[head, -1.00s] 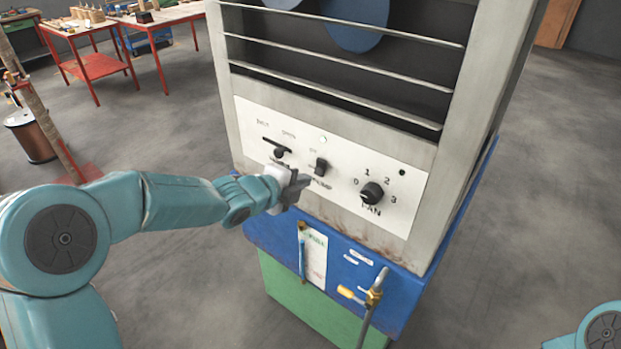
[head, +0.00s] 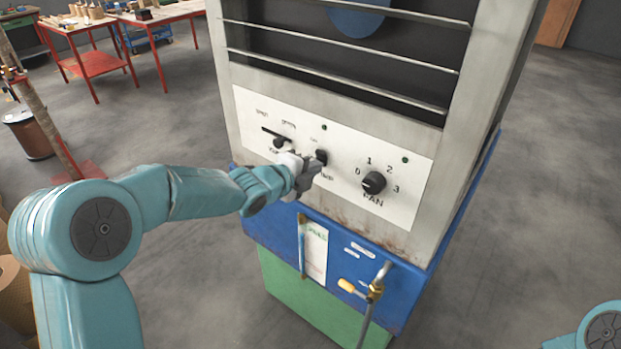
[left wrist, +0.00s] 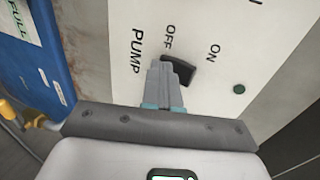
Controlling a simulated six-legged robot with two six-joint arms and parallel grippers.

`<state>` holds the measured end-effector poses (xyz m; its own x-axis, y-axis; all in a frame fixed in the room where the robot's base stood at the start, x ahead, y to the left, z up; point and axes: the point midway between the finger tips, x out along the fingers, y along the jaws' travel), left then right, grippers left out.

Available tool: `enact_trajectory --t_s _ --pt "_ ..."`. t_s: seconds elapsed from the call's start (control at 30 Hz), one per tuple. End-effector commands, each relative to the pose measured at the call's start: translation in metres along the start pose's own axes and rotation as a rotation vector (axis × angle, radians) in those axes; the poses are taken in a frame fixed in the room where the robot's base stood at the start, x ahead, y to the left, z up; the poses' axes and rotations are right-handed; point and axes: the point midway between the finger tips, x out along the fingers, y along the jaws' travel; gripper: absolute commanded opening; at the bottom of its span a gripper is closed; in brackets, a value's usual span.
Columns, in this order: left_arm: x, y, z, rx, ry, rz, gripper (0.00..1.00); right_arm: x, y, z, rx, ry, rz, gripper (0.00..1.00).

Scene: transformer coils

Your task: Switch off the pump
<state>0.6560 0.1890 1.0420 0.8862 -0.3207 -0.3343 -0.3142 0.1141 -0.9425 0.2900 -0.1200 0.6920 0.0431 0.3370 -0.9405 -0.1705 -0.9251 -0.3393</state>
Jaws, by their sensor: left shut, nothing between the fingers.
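The pump switch (head: 321,156) is a small black rocker on the white control panel, with a dark lamp (head: 324,127) above it. In the left wrist view the switch (left wrist: 181,70) sits beside the words OFF and PUMP, with ON farther right; the lamp (left wrist: 239,89) there is dark green. My left gripper (head: 313,164) is shut and empty. Its fingertips (left wrist: 164,66) are at the PUMP-side end of the switch and seem to touch it. They cover part of the switch and label. My right gripper is out of view.
The FAN knob (head: 374,182) is right of the switch. A black slider knob (head: 280,143) is close on the left. Below, a brass valve (head: 375,291) and pipe stand out from the blue base (head: 270,232). Open floor surrounds the cabinet.

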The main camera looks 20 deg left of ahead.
Motion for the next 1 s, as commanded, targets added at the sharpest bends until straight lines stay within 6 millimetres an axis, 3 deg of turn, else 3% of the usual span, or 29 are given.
enact_trajectory --t_s 0.27,0.63,1.0 --pt "0.000 -0.001 0.000 0.000 0.000 -0.003 0.00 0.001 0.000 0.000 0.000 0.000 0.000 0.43" --pt "-0.005 -0.016 0.000 0.000 -0.001 -0.005 0.00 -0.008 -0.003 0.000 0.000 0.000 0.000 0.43" --pt "-0.005 -0.015 0.000 0.000 0.000 -0.003 0.00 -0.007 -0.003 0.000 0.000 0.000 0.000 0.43"
